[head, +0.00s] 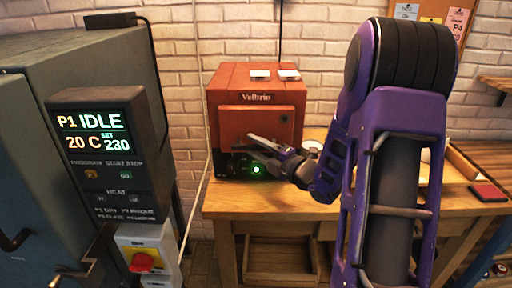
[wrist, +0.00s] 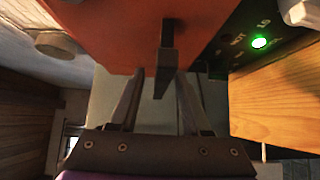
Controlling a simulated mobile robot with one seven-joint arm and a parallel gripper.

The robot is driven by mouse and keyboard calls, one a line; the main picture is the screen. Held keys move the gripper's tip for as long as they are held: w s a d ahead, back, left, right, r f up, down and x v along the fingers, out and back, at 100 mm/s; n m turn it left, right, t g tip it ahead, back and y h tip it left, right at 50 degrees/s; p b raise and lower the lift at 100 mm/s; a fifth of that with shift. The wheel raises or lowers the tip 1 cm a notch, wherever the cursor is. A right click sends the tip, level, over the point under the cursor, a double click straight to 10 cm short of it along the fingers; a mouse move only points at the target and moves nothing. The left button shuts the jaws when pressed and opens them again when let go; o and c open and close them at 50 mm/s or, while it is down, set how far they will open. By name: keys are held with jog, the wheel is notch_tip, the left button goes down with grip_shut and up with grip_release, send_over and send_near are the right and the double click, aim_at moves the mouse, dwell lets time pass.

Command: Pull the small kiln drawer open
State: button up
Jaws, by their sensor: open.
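The small kiln (head: 255,80) is a red box marked "Velbrio" on the wooden workbench. Its orange front panel (head: 240,112) appears closed in the head view. My gripper (head: 262,143) is in front of the kiln's lower front, covering part of the panel's lower edge. In the wrist view, the orange front (wrist: 105,30) fills the top, with a dark handle bar (wrist: 166,50) sticking out from it. My gripper (wrist: 160,80) is open, its two fingers on either side of the bar's end. I see no clear contact with the bar.
A green light (wrist: 260,42) glows on the kiln's black control strip. The workbench (head: 260,205) extends below and right, its edge close to my gripper in the wrist view. A large grey kiln with a display box (head: 108,145) stands at left. A red pad (head: 488,192) lies at right.

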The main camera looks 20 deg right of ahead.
grip_shut()
dwell(1.4)
